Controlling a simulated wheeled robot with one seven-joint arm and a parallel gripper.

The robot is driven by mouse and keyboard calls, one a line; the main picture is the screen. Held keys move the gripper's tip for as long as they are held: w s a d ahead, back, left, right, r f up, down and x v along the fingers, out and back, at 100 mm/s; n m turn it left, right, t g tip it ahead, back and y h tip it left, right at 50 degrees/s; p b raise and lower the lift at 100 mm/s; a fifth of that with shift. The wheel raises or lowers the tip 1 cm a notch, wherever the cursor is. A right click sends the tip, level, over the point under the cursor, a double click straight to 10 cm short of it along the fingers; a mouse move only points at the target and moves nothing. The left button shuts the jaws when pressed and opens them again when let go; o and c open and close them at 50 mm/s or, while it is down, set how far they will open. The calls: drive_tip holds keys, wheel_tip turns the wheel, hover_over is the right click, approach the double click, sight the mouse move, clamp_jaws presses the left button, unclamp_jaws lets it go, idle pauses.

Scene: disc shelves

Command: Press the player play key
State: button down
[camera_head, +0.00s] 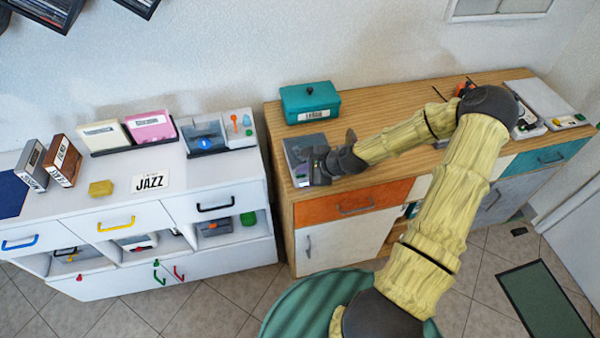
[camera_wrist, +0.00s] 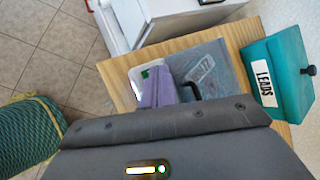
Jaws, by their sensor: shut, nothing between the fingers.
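A grey device that looks like the player (camera_head: 301,143) sits at the left end of the wooden counter. In the wrist view its grey lid (camera_wrist: 211,66) bears faint lettering, and a white strip beside it carries a green key (camera_wrist: 145,73). My gripper (camera_head: 318,176) is over the front of this device, pointing down, and hides part of it. In the wrist view the closed fingers (camera_wrist: 157,78) stand close beside the green key and cover part of the strip. I cannot tell whether they touch a key. The gripper is shut and holds nothing.
A teal box (camera_head: 310,103) labelled LEADS stands just behind the device. The white cabinet (camera_head: 105,222) to the left holds cases, a JAZZ card (camera_head: 150,181) and a unit with a blue disc (camera_head: 204,138). Another keyed unit (camera_head: 568,121) is at the counter's far right.

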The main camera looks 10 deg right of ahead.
sight(303, 175)
drive_tip(key=shift+r+p, duration=0.8)
drive_tip(key=shift+r, duration=0.05)
drive_tip(key=shift+r, duration=0.1)
wheel_tip(303, 175, up, 5)
drive_tip(key=p, duration=0.4)
idle(0.8)
